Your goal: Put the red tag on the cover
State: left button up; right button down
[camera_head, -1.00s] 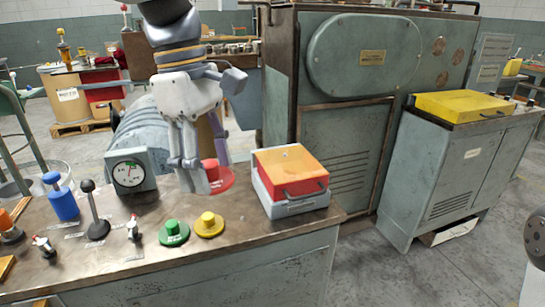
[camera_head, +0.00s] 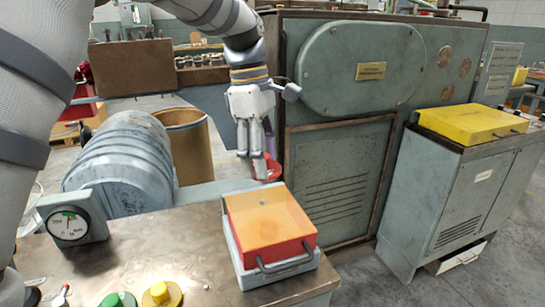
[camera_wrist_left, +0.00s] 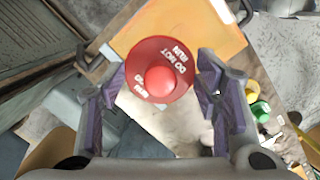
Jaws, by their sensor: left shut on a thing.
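The red tag (camera_head: 266,172) is a round disc with a raised centre knob. My left gripper (camera_head: 258,158) is shut on it and holds it up behind the orange-topped box. In the left wrist view the tag (camera_wrist_left: 163,80) shows white "DO NOT RUN" lettering, and the gripper's purple-padded fingers (camera_wrist_left: 165,95) stand either side of it. The box's red cover (camera_head: 268,222), with an orange top and a front handle, sits on a light grey base on the bench. The tag is apart from this cover. My right gripper is out of view.
A gauge (camera_head: 70,222), a green tag (camera_head: 118,299) and a yellow tag (camera_head: 161,294) are on the bench (camera_head: 170,235). A large green machine (camera_head: 340,120) stands behind. A yellow case (camera_head: 470,118) lies on the right cabinet. Bench left of the box is clear.

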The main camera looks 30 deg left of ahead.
pick_arm(q)
jog(key=shift+s+f, duration=0.2)
jog(key=shift+f, duration=0.1)
send_over(265, 203)
jog(key=f, duration=0.4)
jog(key=shift+s+a, duration=0.15)
jog(key=shift+a, duration=0.1)
jog(key=shift+f, duration=0.65)
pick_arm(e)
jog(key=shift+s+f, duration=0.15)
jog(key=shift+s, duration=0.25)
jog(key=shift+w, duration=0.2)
pick_arm(q)
jog(key=shift+f, duration=0.55)
jog(key=o, duration=1.2)
